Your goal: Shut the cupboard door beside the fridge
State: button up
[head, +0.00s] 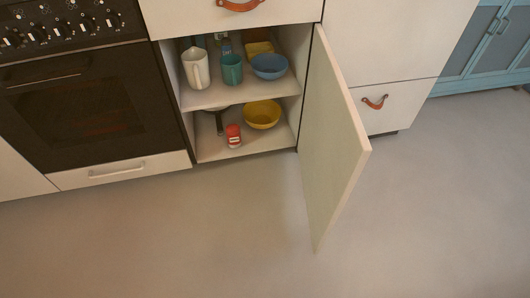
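The cupboard door (332,145) is a pale panel hinged on the right side of an open cupboard (199,150). It stands wide open, swung out over the floor toward me. I see its inner face and its free edge, and its outer face is hidden. The tall pale unit (395,38) right of the hinge has a leather pull on its lower panel; I cannot tell whether it is the fridge. My gripper is not in view.
The cupboard's shelves hold a white pitcher (196,68), teal cup (232,70), blue bowl (269,66), yellow bowl (262,115) and red jar (233,136). A dark oven (95,108) stands left, a blue cabinet (485,50) right. The floor (180,235) in front is clear.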

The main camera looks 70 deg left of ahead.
aim_at(333, 148)
jog(key=i+u, duration=0.15)
jog(key=u, duration=0.25)
jog(key=i+u, duration=0.15)
jog(key=u, duration=0.3)
jog(key=i+l+u, duration=0.1)
jog(key=u, duration=0.3)
jog(key=i+l+u, duration=0.1)
jog(key=u, duration=0.35)
jog(key=i+l+u, duration=0.1)
jog(key=l+u, duration=0.15)
jog(key=u, duration=0.15)
jog(key=l+u, duration=0.2)
jog(key=u, duration=0.25)
jog(key=i+l+u, duration=0.15)
jog(key=l+u, duration=0.25)
jog(key=i+l+u, duration=0.1)
jog(key=l+u, duration=0.25)
